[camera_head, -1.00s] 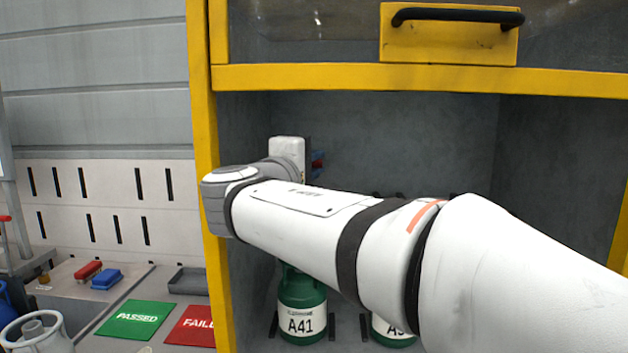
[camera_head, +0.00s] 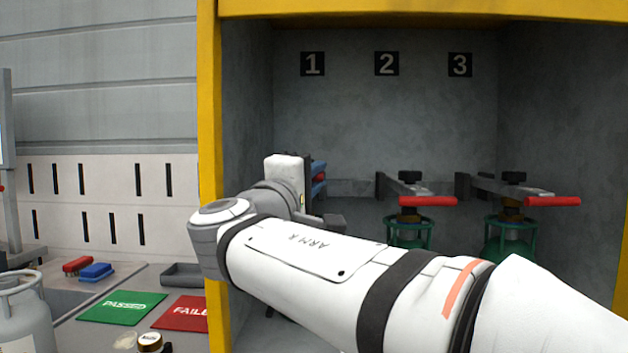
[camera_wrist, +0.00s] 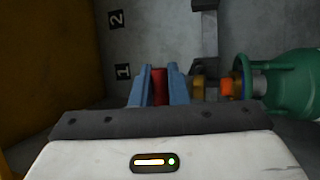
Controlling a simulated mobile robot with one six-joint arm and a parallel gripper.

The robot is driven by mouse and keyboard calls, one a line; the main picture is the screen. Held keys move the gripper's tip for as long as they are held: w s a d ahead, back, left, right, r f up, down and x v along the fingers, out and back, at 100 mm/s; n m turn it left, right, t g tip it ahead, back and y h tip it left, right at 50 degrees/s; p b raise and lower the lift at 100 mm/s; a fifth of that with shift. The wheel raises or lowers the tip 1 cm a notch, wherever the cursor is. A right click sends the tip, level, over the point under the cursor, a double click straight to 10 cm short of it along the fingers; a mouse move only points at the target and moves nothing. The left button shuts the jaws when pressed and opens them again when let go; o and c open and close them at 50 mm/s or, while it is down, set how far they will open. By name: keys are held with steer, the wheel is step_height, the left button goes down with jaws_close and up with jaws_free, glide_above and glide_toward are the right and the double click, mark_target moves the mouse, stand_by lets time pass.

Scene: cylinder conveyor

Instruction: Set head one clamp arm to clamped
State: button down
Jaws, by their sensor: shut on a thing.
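My gripper (camera_wrist: 158,88) has blue fingers that are shut on a red handle (camera_wrist: 159,84) of a clamp arm. In the head view my gripper (camera_head: 318,178) is on the left side of the bay, below the number 1 sign (camera_head: 312,64). My wrist and forearm hide most of head one there. In the wrist view a green cylinder (camera_wrist: 290,80) with an orange and brass fitting (camera_wrist: 230,88) lies to the right of the fingers. I cannot tell the clamp arm's exact angle.
The second red clamp handle (camera_head: 428,201) and the third (camera_head: 552,201) stick out to the right over their green cylinders. The yellow frame post (camera_head: 208,150) is close to my wrist on the left. PASSED (camera_head: 122,307) and FAILED (camera_head: 182,312) mats lie outside the bay.

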steer(key=shift+f+b, duration=1.5)
steer(key=shift+f, duration=0.85)
steer(key=c, duration=1.5)
jaws_free()
steer(key=shift+o, duration=0.5)
steer(key=shift+r, duration=0.2)
steer(key=shift+s, duration=0.1)
steer(key=p+v, duration=0.1)
steer(key=v, duration=0.6)
steer(key=shift+s+p, duration=0.3)
steer(key=shift+p, duration=0.05)
steer(key=shift+a, duration=0.1)
